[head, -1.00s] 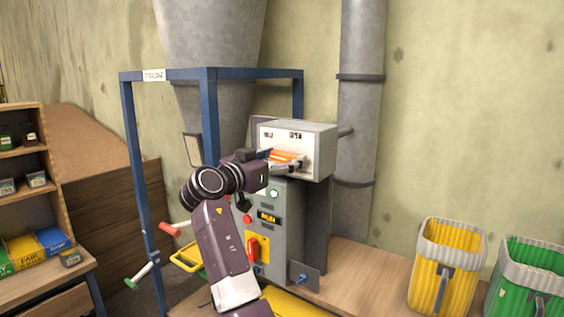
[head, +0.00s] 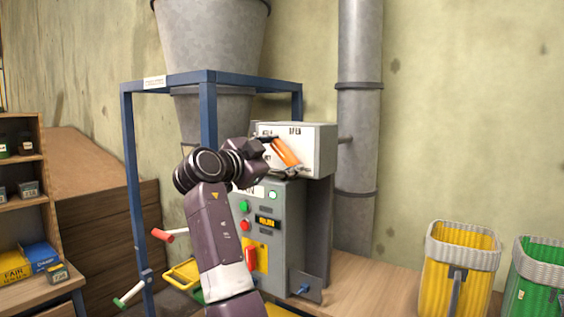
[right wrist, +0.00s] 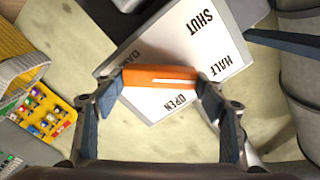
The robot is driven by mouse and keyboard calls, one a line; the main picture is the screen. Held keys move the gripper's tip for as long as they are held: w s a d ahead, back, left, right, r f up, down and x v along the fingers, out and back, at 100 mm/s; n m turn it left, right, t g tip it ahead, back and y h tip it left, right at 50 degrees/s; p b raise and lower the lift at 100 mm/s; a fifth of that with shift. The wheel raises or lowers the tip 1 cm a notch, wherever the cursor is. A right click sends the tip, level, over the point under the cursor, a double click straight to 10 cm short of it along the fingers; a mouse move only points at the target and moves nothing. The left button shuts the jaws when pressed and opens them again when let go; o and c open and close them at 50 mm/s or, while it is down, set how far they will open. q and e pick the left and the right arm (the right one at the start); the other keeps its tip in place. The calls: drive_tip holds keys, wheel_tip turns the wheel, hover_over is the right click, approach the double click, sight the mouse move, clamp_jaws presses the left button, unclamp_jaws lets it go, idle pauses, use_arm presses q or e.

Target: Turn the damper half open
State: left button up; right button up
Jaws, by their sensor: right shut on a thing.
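The damper box (head: 318,150) is a white-grey box on top of the grey control cabinet, with an orange lever (head: 286,152) on its front plate. The lever slants from upper left to lower right in the head view. My right gripper (head: 276,157) is shut on it. In the right wrist view the orange lever (right wrist: 160,78) lies across between both fingers of my right gripper (right wrist: 160,86). The plate (right wrist: 180,50) there reads SHUT, HALF and OPEN; one finger covers the lever's right end, close to HALF. My left gripper is not in view.
The grey cabinet (head: 284,225) has buttons, a small display and a yellow panel. A blue frame (head: 208,115) holds a grey hopper (head: 210,40). A pipe (head: 358,120) rises behind. Yellow (head: 448,292) and green (head: 520,300) bins stand right.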

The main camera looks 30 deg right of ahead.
drive_tip(key=shift+m, duration=0.4)
drive_tip(key=o, duration=1.2)
drive_tip(key=shift+c, duration=0.2)
drive_tip(key=v, duration=1.2)
